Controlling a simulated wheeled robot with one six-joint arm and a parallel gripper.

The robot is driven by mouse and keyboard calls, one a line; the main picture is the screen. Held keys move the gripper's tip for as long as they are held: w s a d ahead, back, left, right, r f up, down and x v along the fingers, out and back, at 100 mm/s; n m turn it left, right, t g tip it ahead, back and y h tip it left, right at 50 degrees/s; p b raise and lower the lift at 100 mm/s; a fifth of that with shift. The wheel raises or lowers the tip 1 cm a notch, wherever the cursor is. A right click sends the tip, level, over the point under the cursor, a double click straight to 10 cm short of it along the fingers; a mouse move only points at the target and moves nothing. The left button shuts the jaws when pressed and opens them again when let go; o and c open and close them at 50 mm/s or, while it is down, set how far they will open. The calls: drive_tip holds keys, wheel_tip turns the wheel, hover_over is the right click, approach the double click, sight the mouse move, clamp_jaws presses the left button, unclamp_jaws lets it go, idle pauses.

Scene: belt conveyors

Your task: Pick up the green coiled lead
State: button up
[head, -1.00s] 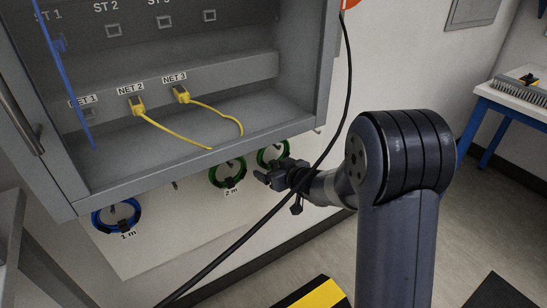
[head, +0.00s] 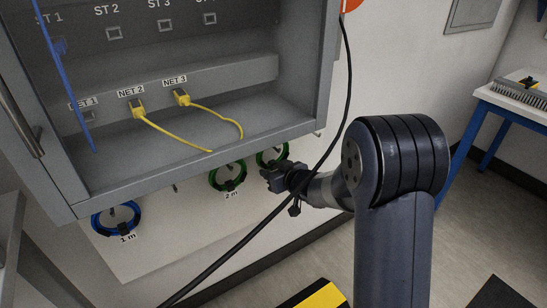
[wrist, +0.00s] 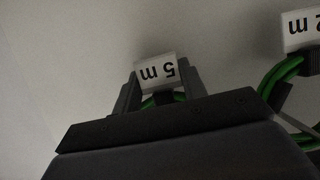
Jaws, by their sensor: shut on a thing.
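Two green coiled leads hang on the white panel below the cabinet. One green coil (head: 227,176) has a "2 m" tag and hangs left of my gripper. The other green coil (head: 262,160) hangs just above and behind my gripper, which partly hides it. In the wrist view my gripper (wrist: 158,95) is shut on this coil, with its "5 m" tag (wrist: 156,72) showing upside down between the fingers and a bit of green (wrist: 148,103) below it. The "2 m" coil (wrist: 283,70) is apart at the right there.
A blue coil (head: 117,232) marked "1 m" hangs at the lower left. The open grey cabinet (head: 180,165) is above, with yellow leads (head: 175,136) in NET 2 and NET 3. A loose black cable (head: 300,185) runs past my wrist. A blue-legged table (head: 510,112) stands right.

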drive_tip(key=c, duration=0.4)
drive_tip(key=shift+r, duration=0.1)
drive_tip(key=shift+r+p, duration=0.4)
drive_tip(key=shift+r, duration=0.15)
wheel_tip(320, 180, up, 2)
drive_tip(key=shift+r+p, duration=0.2)
drive_tip(key=shift+p, duration=0.5)
drive_tip(key=s+d, duration=0.3)
drive_tip(key=s, duration=0.2)
drive_tip(key=s+d+p, duration=0.1)
drive_tip(key=s+d, duration=0.2)
drive_tip(key=s, duration=0.2)
drive_tip(key=s+d, duration=0.4)
drive_tip(key=s, duration=0.1)
